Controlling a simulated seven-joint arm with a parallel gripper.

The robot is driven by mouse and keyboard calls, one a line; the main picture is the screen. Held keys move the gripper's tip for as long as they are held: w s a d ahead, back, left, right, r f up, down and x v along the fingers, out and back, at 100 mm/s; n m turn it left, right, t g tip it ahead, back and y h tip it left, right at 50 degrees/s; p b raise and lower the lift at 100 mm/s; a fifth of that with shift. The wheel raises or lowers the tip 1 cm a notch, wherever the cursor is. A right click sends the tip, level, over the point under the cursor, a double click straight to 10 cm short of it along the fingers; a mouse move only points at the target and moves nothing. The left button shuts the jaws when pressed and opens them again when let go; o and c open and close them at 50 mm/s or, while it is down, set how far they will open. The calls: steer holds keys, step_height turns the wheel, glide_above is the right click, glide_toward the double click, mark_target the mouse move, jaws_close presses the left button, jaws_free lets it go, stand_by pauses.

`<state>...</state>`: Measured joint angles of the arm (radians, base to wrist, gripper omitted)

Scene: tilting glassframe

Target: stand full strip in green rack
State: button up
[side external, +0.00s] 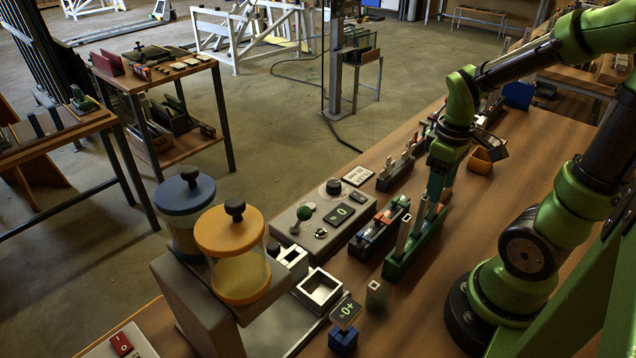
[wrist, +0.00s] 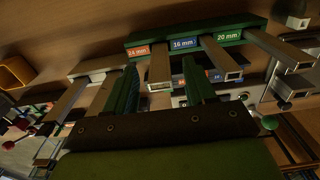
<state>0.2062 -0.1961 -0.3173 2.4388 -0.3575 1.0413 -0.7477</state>
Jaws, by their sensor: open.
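The green rack (side external: 402,266) stands on the bench below my gripper. In the wrist view, the green rack (wrist: 250,22) carries labels 24 mm, 16 mm and 20 mm. One pale upright strip (side external: 402,234) stands at its near end, and another strip (side external: 420,217) stands beside my gripper. In the wrist view, a strip (wrist: 160,68) shows between the green fingers, and another strip (wrist: 228,67) lies right of them. My gripper (side external: 436,200) is open at the rack's far part; its spread fingers also show in the wrist view (wrist: 160,84). Which strip is full I cannot tell.
A dark rack (side external: 375,236) with blue and red end parts stands close left of the green rack. Another rack with pale strips (side external: 396,168) is behind. A grey control box (side external: 322,225) and an orange bin (side external: 481,162) are nearby. Bare bench lies right of the green rack.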

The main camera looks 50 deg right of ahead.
step_height(320, 180, up, 13)
stand_by(0.3)
steer(key=w+a+m+t+y, duration=0.1)
steer(key=w+a+m+t, duration=0.1)
steer(key=a, duration=0.5)
steer(key=w+a+m+t+y, duration=0.1)
steer(key=w+a+m+t, duration=0.1)
steer(key=a+t, duration=0.3)
steer(key=shift+a+f, duration=0.4)
steer(key=shift+a, duration=1.25)
steer(key=shift+w, duration=0.1)
